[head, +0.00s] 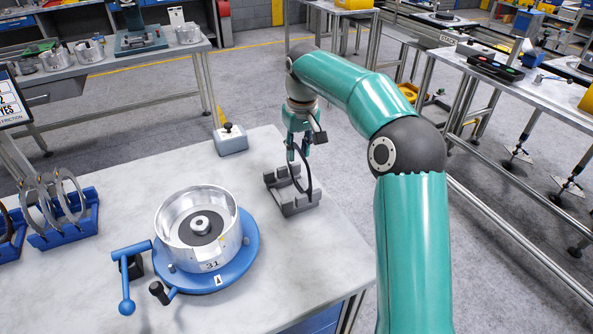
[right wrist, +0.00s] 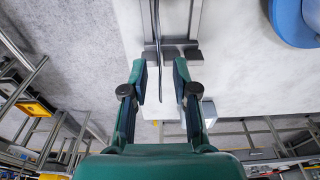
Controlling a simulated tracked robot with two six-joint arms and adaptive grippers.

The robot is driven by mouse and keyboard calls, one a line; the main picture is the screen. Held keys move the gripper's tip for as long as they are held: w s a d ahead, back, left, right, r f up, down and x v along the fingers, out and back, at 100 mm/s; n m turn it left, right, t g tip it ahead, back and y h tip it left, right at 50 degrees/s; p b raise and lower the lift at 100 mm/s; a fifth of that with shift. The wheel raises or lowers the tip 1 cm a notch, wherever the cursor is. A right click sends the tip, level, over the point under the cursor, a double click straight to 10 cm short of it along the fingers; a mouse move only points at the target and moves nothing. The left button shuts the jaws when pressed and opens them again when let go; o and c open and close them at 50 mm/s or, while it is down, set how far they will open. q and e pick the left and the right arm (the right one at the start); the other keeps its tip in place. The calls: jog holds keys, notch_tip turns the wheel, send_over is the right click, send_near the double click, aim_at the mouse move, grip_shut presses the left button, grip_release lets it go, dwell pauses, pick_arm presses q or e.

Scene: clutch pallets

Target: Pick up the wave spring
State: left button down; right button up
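The wave spring looks like a thin dark ring (head: 308,172) standing upright in a grey slotted holder (head: 292,203) on the table. My right gripper (head: 298,150) points down at the top of the ring from above. In the right wrist view the gripper (right wrist: 159,76) is open, its two green fingers apart. The ring appears edge-on there as a thin dark line (right wrist: 157,30) between the fingers, without clear contact. The grey holder (right wrist: 181,22) lies beyond the fingertips. My left gripper is not in view.
A blue fixture (head: 245,262) with a metal drum (head: 232,232) stands left of the holder. A grey box with a black knob (head: 231,140) is behind it. Blue racks with rings (head: 68,228) are at the left. The table's right edge is close to the holder.

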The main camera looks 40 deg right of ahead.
grip_shut()
